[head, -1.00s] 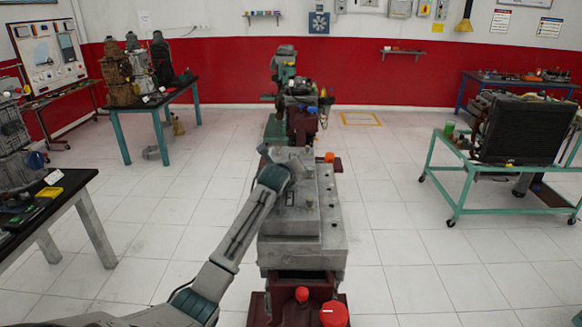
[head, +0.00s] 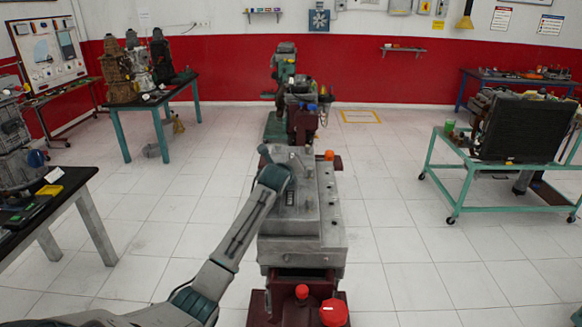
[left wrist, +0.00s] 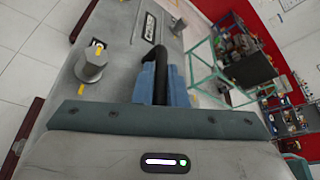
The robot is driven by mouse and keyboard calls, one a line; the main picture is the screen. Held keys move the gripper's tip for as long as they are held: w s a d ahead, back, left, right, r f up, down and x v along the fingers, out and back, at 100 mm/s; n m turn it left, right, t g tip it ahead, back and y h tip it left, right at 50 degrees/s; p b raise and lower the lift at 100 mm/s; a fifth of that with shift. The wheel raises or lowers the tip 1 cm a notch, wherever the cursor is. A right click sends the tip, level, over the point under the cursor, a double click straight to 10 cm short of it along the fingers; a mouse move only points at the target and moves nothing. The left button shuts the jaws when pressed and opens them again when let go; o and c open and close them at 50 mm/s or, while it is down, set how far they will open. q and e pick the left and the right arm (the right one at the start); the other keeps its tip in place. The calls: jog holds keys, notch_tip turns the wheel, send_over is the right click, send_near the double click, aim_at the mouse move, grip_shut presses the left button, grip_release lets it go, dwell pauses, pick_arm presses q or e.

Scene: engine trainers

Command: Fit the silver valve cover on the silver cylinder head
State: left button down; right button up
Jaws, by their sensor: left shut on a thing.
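The silver valve cover (head: 308,215) lies over the silver cylinder head (head: 305,254) on the engine in the middle of the head view. I cannot tell whether it is fully seated. My left gripper (head: 285,163) is over the far part of the cover. In the left wrist view its blue fingers (left wrist: 161,84) are shut on a black curved handle (left wrist: 163,62) standing up from the valve cover (left wrist: 122,50). The handle's lower part is hidden by the fingers. My right gripper is not in view.
Orange-red caps (head: 333,312) stand on the dark red stand (head: 258,308) in front. More engines (head: 300,105) stand behind. A black table (head: 50,205) is at left, and a green trolley with a radiator (head: 518,128) at right. The floor between is clear.

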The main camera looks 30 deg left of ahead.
pick_arm(q)
jog(key=c, duration=1.4)
grip_release()
jog(key=shift+s+r, duration=0.1)
jog(key=shift+r, duration=0.15)
jog(key=shift+s+d+f, duration=0.1)
jog(key=shift+f, duration=0.15)
jog(key=shift+s+d+r+b, duration=0.1)
jog(key=shift+s+b, duration=0.3)
jog(key=shift+s, duration=0.05)
jog(key=b+v, duration=0.3)
jog(key=v, duration=0.6)
jog(key=shift+r+b, duration=0.15)
jog(key=shift+b, duration=0.15)
jog(key=shift+s+d+r, duration=0.15)
jog(key=shift+s+r, duration=0.05)
jog(key=shift+s, duration=0.2)
jog(key=shift+f, duration=0.1)
